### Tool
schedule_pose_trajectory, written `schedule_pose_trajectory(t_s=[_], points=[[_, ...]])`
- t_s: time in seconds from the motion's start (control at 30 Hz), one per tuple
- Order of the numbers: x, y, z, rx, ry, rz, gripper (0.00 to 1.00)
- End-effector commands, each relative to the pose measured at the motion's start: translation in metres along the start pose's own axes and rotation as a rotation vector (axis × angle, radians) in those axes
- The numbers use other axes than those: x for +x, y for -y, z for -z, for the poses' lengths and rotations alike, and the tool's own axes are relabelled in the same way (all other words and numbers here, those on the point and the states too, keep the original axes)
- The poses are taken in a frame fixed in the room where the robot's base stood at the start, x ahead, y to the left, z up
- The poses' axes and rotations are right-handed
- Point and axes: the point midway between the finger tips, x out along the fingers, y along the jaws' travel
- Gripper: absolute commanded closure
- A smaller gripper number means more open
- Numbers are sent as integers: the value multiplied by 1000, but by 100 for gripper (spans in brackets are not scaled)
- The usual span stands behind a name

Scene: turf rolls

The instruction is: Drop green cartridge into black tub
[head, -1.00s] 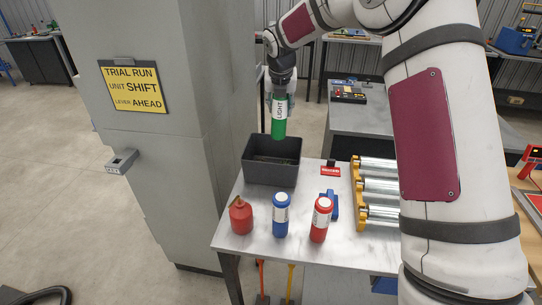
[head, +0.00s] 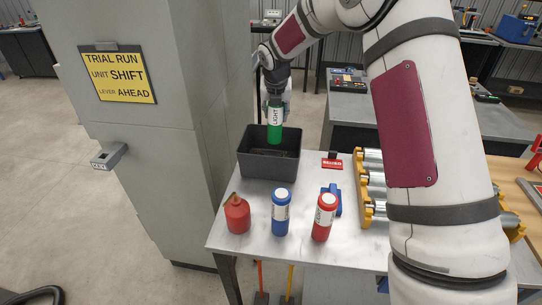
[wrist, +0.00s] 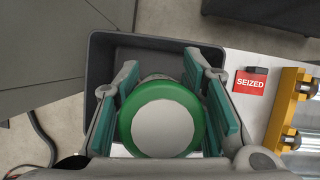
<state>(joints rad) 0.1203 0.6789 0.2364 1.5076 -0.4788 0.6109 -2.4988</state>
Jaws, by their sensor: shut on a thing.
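The green cartridge (head: 274,132) has a white label reading LIGHT and hangs upright in my gripper (head: 275,106). My gripper is shut on it; in the wrist view its pads (wrist: 170,108) stand on both sides of the cartridge's round green end (wrist: 162,120). The black tub (head: 268,166) stands at the back left of the metal table. The cartridge's lower end is over the tub's opening, near rim height in the head view. In the wrist view the tub (wrist: 102,62) lies beneath the gripper, its inside partly hidden.
On the table (head: 262,248) stand a red oil can (head: 237,215), a blue cartridge (head: 281,212) and a red cartridge (head: 323,217). A red SEIZED sign (head: 332,163) and a roller rack (head: 372,190) are to the right. A grey cabinet (head: 150,150) stands close left of the tub.

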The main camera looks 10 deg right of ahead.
Motion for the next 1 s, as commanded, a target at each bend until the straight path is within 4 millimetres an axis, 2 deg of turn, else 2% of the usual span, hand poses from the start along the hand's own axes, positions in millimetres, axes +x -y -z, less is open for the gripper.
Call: schedule_pose_trajectory(t_s=[0.33, 0.37, 0.47, 0.8, 1.0], points=[[3, 0, 1, 0, 2, 0, 100], [3, 0, 1, 0, 2, 0, 61], [3, 0, 1, 0, 2, 0, 39], [2, 1, 2, 0, -1, 1, 39], [-21, 1, 1, 1, 3, 0, 39]])
